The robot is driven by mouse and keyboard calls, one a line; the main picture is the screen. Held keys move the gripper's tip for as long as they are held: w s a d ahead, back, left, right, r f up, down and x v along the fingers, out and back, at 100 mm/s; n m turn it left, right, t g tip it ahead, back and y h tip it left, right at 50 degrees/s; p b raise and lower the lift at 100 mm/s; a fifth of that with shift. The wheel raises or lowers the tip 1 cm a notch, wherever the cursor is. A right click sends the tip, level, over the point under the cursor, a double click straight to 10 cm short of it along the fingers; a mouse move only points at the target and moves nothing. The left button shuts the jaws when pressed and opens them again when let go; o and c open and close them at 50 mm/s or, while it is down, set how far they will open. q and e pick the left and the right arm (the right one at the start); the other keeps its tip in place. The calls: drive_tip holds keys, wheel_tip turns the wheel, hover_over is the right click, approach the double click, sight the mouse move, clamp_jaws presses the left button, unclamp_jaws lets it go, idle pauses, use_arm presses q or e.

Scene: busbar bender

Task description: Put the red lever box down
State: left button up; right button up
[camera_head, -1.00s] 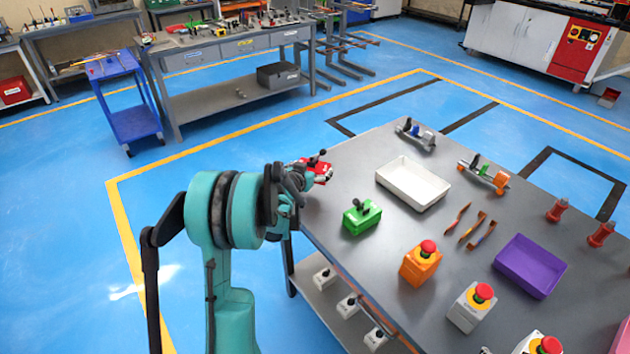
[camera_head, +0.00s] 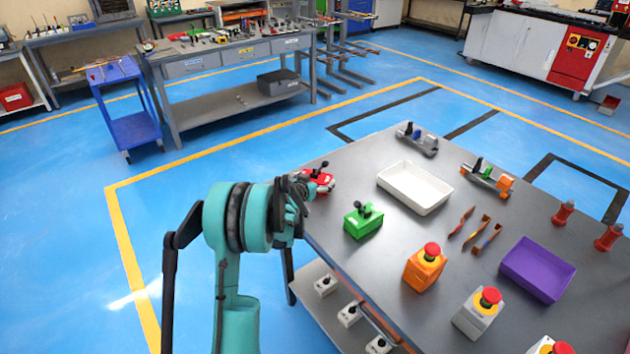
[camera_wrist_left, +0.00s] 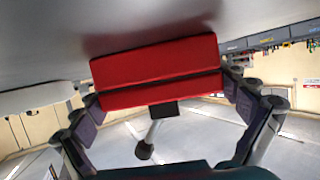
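The red lever box (camera_head: 319,181), with a black lever on top, is at the left corner of the grey table (camera_head: 345,170). It is upright, on or just above the tabletop; I cannot tell which. My left gripper (camera_head: 303,187) reaches it from the left and is shut on it. In the left wrist view the red box (camera_wrist_left: 158,72) sits between the two fingers of the left gripper (camera_wrist_left: 160,95), close against its sides. The grey tabletop shows beside the box there. My right gripper is not in view.
A green lever box (camera_head: 363,221) stands to the right and nearer. A white tray (camera_head: 414,187) lies further right. Bare tabletop surrounds the red box's right side.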

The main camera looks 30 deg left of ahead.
use_arm(q)
drive_tip(key=shift+r, duration=0.2)
drive_tip(key=shift+s+d+r, duration=0.1)
drive_tip(key=shift+s+r, duration=0.05)
drive_tip(key=shift+s, duration=0.3)
drive_tip(key=p+v, duration=0.3)
drive_tip(key=v, duration=0.7)
drive_tip(key=shift+s+r, duration=0.2)
drive_tip(key=shift+s, duration=0.1)
drive_tip(key=shift+s+d+r, duration=0.15)
drive_tip(key=shift+d, duration=0.15)
drive_tip(key=s+d+r+m+g+h, duration=0.1)
drive_tip(key=s+d+r, duration=0.25)
drive_tip(key=d, duration=0.45)
drive_tip(key=s+d+r+m+g+h, duration=0.1)
drive_tip(key=s+d+r+g+h, duration=0.15)
drive_tip(key=s+d, duration=0.4)
drive_tip(key=s+d+g, duration=0.1)
drive_tip(key=s+d, duration=0.4)
drive_tip(key=s, duration=0.4)
drive_tip(key=s+d+g+y, duration=0.1)
drive_tip(key=s+d+g, duration=0.1)
drive_tip(key=s+d, duration=0.3)
drive_tip(key=s, duration=0.3)
drive_tip(key=shift+s+d+f, duration=0.35)
drive_tip(key=shift+s+f, duration=0.05)
